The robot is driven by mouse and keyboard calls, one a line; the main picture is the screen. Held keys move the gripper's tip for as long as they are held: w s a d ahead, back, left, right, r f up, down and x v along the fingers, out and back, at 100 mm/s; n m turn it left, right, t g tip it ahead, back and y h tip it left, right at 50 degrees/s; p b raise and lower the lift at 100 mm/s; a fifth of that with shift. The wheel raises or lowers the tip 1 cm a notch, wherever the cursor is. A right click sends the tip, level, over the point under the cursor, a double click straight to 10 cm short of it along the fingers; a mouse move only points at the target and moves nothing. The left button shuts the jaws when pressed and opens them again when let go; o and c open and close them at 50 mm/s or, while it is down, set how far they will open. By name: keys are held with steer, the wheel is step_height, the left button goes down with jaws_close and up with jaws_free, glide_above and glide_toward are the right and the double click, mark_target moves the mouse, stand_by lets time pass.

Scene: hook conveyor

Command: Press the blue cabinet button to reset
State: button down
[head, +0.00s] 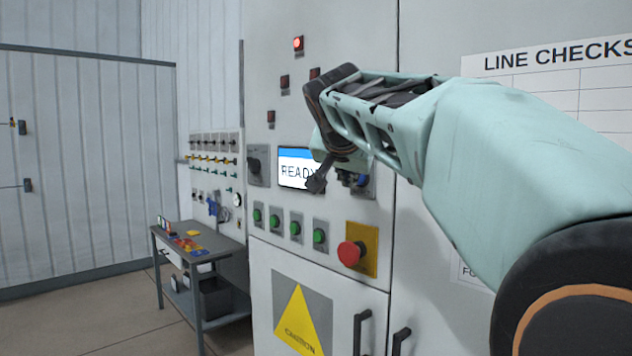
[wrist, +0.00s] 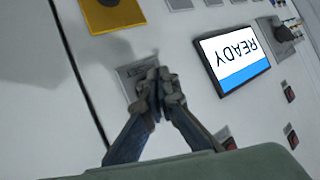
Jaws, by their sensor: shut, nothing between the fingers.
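The grey cabinet (head: 335,250) carries a small metal plate (head: 369,187) right of the screen. A dark blue part that looks like the blue button (head: 360,181) shows on it, partly covered by my gripper (head: 317,184). In the wrist view my gripper (wrist: 160,77) is shut and empty, its fingertips over the same plate (wrist: 128,75). The fingers hide the button there, so I cannot tell whether they touch it. The screen (head: 297,168) reads READY; it also shows in the wrist view (wrist: 234,58).
A red mushroom button on a yellow plate (head: 372,240) sits below my gripper. Several green buttons (head: 295,228) line the panel to its left. A red lamp (head: 298,43) is lit above. A dark knob (head: 255,166) is left of the screen. A small workbench (head: 205,247) stands further left.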

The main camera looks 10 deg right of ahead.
steer(key=shift+a, duration=0.15)
steer(key=s+a+b, duration=0.1)
steer(key=a, duration=0.1)
steer(key=s+a+b, duration=0.1)
steer(key=s+a, duration=0.1)
stand_by(0.5)
steer(key=shift+d, duration=0.1)
stand_by(0.4)
